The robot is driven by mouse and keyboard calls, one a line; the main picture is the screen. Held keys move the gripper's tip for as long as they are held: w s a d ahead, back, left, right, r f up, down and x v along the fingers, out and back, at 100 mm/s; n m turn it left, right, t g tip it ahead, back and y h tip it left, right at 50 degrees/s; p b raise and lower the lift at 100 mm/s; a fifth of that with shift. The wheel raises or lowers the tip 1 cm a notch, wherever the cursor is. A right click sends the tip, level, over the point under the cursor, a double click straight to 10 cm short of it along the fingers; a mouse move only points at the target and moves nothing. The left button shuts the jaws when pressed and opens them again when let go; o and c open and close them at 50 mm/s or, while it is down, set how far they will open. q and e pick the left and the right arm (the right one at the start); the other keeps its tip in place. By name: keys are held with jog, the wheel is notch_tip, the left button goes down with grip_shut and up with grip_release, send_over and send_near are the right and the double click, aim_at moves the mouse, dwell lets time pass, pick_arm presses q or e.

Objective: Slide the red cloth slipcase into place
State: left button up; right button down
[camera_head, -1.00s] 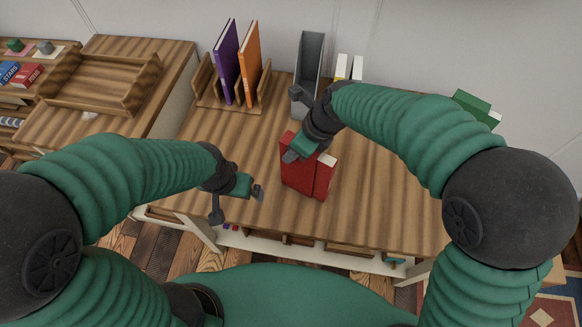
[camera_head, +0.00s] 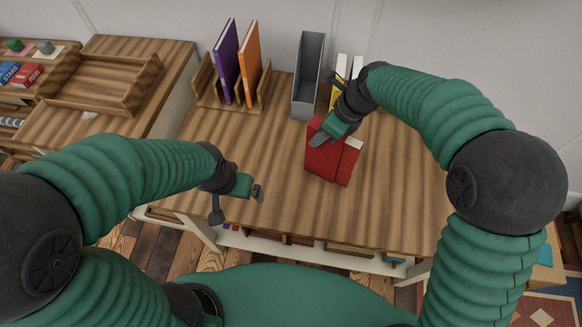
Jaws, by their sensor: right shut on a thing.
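The red cloth slipcase (camera_head: 328,163) is upright and slightly tilted over the right half of the wooden table. A pale patch shows at its upper right edge. My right gripper (camera_head: 325,137) is shut on the slipcase at its top edge, and its fingers hide part of it. I cannot tell whether the slipcase's lower edge touches the table. My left gripper (camera_head: 236,200) is over the table's front left part, empty, with its two fingers spread apart.
A wooden rack (camera_head: 207,92) holds a purple book (camera_head: 226,62) and an orange book (camera_head: 249,72). A grey open holder (camera_head: 307,82) stands behind the slipcase, with white-and-yellow items (camera_head: 340,88) beside it. The table's middle (camera_head: 262,145) is clear. An empty wooden tray (camera_head: 105,85) lies left.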

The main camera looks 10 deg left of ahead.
jog(key=w+d, duration=0.7)
jog(key=shift+w, duration=0.15)
jog(key=c, duration=0.6)
grip_release()
jog(key=p+v, duration=0.7)
jog(key=o, duration=0.6)
jog(key=shift+c, duration=0.2)
